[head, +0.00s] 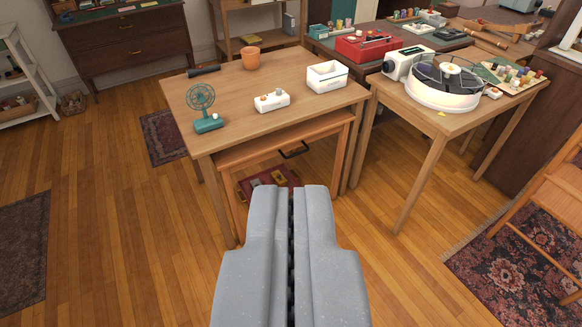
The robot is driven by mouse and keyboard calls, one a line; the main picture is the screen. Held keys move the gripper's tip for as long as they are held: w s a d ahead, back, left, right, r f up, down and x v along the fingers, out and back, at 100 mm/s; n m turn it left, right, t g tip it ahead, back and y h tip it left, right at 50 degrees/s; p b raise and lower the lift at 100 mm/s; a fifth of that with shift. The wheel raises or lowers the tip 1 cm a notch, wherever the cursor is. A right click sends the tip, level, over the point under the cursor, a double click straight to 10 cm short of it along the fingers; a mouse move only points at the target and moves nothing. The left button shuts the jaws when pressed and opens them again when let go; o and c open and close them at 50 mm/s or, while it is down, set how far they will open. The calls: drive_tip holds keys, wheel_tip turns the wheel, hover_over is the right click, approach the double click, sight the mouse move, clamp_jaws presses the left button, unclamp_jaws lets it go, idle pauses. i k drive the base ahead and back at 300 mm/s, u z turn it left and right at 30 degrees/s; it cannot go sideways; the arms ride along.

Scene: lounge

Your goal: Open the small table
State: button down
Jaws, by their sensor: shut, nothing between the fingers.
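A small wooden table (306,148) stands under a larger wooden table (245,84), its front edge showing just below the larger top. A dark handle (294,150) is at its front edge, right of the middle. My gripper (291,188) is in the lower middle of the head view, in front of the tables. Its two grey fingers are close together with nothing between them. In the picture its tips lie below the handle and do not touch it. The fingers hide part of the floor and the space under the table.
On the larger table are a teal fan (203,108), an orange pot (250,59), a white box (327,76) and a small white device (271,100). Another table (399,101) stands at the right. A wooden chair (552,196) is at far right.

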sight(227, 161)
drive_tip(key=z, duration=0.05)
drive_tip(key=k, duration=0.3)
drive_tip(key=z, duration=0.7)
drive_tip(key=i, duration=1.85)
drive_tip(key=u, duration=0.6)
